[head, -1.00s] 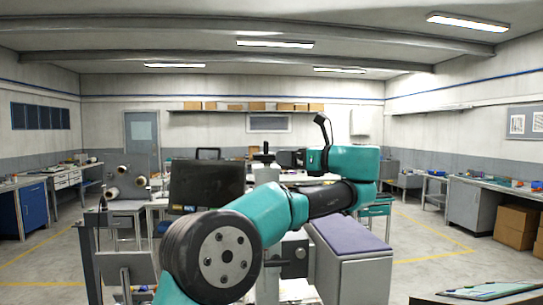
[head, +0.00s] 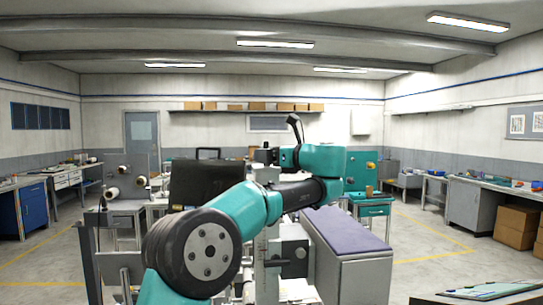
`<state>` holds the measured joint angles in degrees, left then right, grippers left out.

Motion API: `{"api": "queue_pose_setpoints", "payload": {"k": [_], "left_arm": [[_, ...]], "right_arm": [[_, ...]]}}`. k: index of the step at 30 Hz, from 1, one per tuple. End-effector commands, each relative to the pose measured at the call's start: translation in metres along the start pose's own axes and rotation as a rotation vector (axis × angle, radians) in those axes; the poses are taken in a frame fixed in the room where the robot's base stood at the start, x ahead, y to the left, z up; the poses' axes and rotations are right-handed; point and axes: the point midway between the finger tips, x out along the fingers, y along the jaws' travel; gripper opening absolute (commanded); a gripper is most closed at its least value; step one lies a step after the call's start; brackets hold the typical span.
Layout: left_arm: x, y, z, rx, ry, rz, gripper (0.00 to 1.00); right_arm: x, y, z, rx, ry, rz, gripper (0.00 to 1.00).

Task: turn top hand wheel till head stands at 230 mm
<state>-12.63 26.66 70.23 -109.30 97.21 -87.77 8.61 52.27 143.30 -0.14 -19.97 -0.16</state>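A pale upright column (head: 267,175) stands in the middle of the head view, with the top hand wheel at its upper end. The wheel is mostly hidden behind my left gripper (head: 262,156). This dark gripper points left at the column's top, at the wheel's height. I cannot tell whether it touches the wheel, or whether its fingers are open or shut. The machine's head (head: 290,255) is partly visible lower down, behind my teal arm. No scale reading can be made out. My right gripper is not in view.
A dark monitor-like panel (head: 195,180) stands left of the column. A grey cabinet with a purple top (head: 345,228) is to the right. A teal cabinet (head: 361,172) stands behind my wrist. Open floor (head: 425,250) lies farther right.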

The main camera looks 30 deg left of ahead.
Motion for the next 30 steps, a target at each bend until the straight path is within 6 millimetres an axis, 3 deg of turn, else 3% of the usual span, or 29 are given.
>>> {"api": "queue_pose_setpoints", "payload": {"k": [6, 17, 30], "left_arm": [[-0.0002, 0.0001, -0.0002, 0.0, 0.0, 0.001, 0.67], [-0.0003, 0.0014, 0.0, 0.001, 0.0, -0.047, 0.67], [0.0012, 0.0068, -0.0004, 0.002, 0.002, -0.313, 0.67]], "right_arm": [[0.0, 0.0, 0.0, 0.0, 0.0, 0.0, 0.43], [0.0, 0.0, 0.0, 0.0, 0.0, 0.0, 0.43], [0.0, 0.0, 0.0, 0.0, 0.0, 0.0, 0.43]]}}
